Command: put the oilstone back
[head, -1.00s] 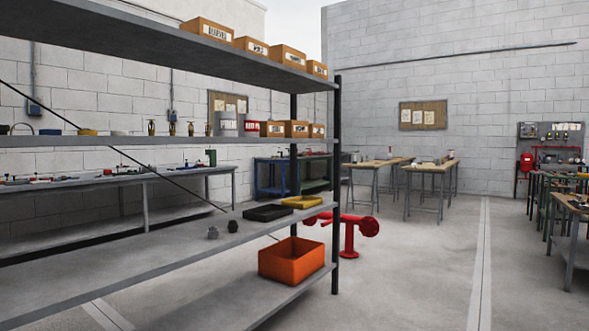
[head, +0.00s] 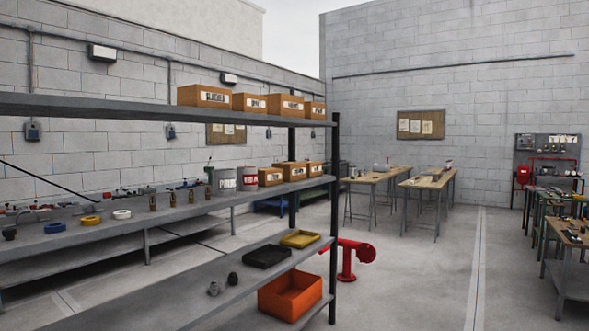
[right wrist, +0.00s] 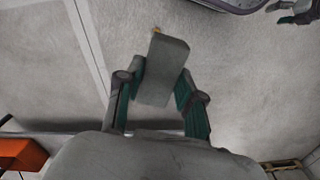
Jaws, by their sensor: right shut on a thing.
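In the right wrist view, my right gripper (right wrist: 160,100) is shut on a grey rectangular block, the oilstone (right wrist: 166,68). The block sticks out beyond the green fingers, over bare concrete floor. A small yellowish spot shows at its far end. What seems to be part of my left gripper (right wrist: 293,12) shows at the top right edge of that view, cut off, so its jaws cannot be judged. Neither gripper shows in the head view.
A grey shelving rack (head: 334,225) stands at left in the head view. Its lower shelf holds a black tray (head: 267,256), a yellow tray (head: 300,239) and small dark fittings. An orange bin (head: 290,296) sits below.

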